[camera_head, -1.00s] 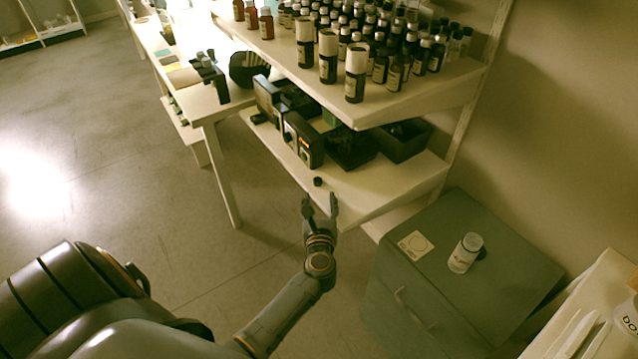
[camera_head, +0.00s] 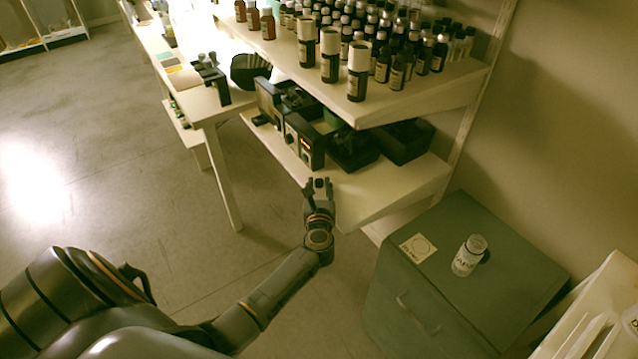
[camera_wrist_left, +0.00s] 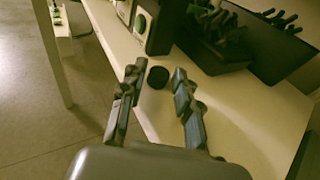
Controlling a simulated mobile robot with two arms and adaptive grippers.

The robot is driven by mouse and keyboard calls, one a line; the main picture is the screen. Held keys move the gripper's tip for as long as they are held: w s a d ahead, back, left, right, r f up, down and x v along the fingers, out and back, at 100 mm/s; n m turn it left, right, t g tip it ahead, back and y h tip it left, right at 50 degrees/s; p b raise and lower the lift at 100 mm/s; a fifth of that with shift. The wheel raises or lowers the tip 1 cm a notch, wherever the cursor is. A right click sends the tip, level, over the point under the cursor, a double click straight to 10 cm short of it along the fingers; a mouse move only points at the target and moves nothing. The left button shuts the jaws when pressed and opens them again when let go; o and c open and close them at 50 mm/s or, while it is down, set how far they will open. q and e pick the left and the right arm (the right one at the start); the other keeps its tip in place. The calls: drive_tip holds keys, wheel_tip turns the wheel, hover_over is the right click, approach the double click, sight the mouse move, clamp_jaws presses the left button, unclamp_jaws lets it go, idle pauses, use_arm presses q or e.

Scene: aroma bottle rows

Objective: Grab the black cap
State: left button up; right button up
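The black cap (camera_wrist_left: 158,78) is a small dark round piece on the cream lower shelf (camera_wrist_left: 235,125), near its front edge. My left gripper (camera_wrist_left: 157,84) is open, with one finger on each side of the cap at the fingertips. A gap shows between the cap and the right-hand finger; the cap is very close to the left-hand finger, and I cannot tell if they touch. In the head view my left gripper (camera_head: 318,186) reaches the front of the shelf, and the cap (camera_head: 319,183) is a small dark spot between its fingertips. My right gripper is out of view.
Dark boxy devices (camera_head: 304,140) and black bins (camera_head: 403,141) stand behind the cap on the lower shelf. The upper shelf (camera_head: 425,97) overhangs with many bottles. A green cabinet (camera_head: 470,280) with a white-labelled bottle (camera_head: 468,255) stands at right.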

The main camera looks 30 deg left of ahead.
use_arm(q)
drive_tip(key=shift+c, duration=1.2)
